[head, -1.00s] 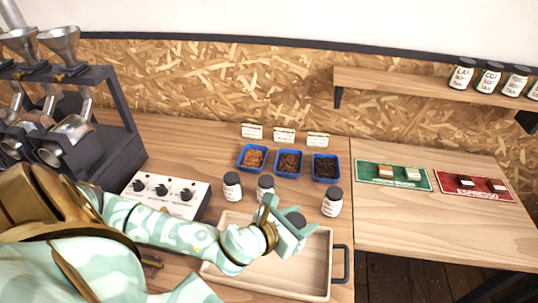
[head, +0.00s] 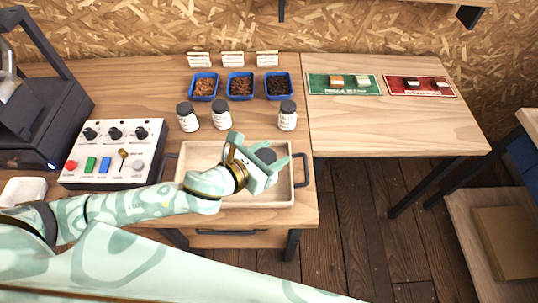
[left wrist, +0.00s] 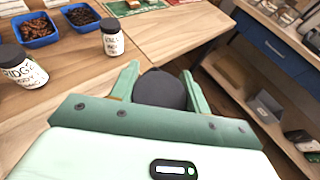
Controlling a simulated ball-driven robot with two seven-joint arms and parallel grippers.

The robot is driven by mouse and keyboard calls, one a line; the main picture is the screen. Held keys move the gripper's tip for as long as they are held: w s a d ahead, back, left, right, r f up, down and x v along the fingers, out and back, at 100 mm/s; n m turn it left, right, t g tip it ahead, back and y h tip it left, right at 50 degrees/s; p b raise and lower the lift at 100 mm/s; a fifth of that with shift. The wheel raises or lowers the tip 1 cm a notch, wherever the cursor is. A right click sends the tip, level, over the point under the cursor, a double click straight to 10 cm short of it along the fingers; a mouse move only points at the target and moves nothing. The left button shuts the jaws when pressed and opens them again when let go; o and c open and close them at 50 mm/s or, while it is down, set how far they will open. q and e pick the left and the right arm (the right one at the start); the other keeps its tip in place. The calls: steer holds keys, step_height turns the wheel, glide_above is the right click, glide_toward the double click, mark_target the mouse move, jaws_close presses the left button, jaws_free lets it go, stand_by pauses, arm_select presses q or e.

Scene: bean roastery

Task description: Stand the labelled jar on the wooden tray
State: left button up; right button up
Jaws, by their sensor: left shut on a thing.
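My left gripper (head: 268,166) is shut on a jar with a dark round lid (head: 266,156). The same lid shows between the fingers in the left wrist view (left wrist: 160,90). The held jar's body and label are hidden by the lid and fingers. The gripper is over the right part of the wooden tray (head: 203,154), a shallow pale tray with dark handles at its ends. I cannot tell whether the jar touches the tray floor. My right gripper is not in view.
Three labelled jars (head: 187,119), (head: 221,116), (head: 287,117) stand behind the tray. Behind them are blue bean bins (head: 239,86) with cards. A control box (head: 113,152) stands left of the tray. The table at right, with green and red mats (head: 343,84), is mostly clear.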

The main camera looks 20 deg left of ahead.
arm_select(q)
steer(key=w+f+b, duration=0.1)
steer(key=w+f, duration=0.1)
steer(key=f, duration=0.1)
steer(key=w+f+b, duration=0.2)
steer(key=f, duration=0.1)
steer(key=w+a+f+b, duration=0.1)
steer(key=f, duration=0.2)
steer(key=shift+w+f, duration=0.35)
steer(key=shift+w, duration=0.05)
steer(key=shift+r, duration=0.1)
steer(key=o, duration=1.1)
